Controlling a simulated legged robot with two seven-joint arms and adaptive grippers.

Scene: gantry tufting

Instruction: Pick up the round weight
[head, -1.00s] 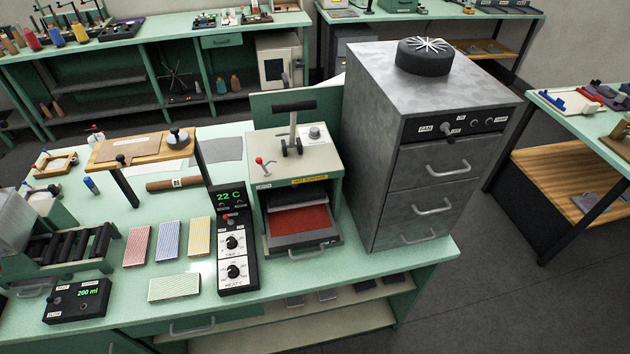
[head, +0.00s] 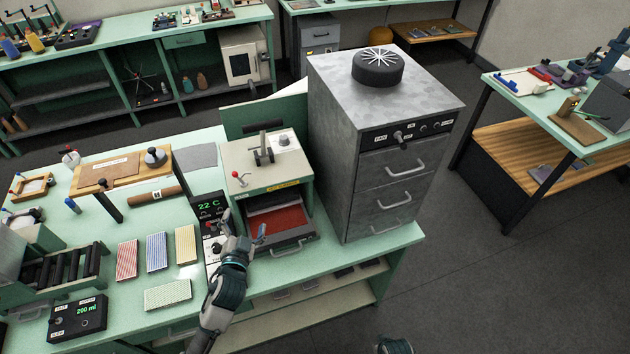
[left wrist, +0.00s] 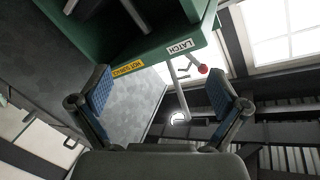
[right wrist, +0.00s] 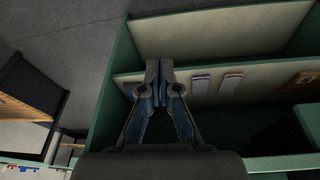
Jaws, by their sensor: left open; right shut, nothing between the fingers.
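A round dark weight with a small knob (head: 155,157) sits on the wooden board (head: 122,168) at the left of the green bench. My left gripper (head: 243,226) is open and empty, in front of the small press and over the control box, well to the right of the weight. In the left wrist view its two fingers (left wrist: 160,88) are spread, with the press's latch lever beyond them and no weight visible. My right gripper (right wrist: 160,68) is shut and empty, near the bench's lower shelves; only a bit of that arm shows at the head view's bottom edge.
The press (head: 268,170) with its red-lined drawer and the tall grey cabinet (head: 350,150) stand right of the board. The control box (head: 209,208), striped cards (head: 157,251) and a rolled brown cylinder (head: 155,196) lie nearby. A grey sheet (head: 196,156) lies beside the weight.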

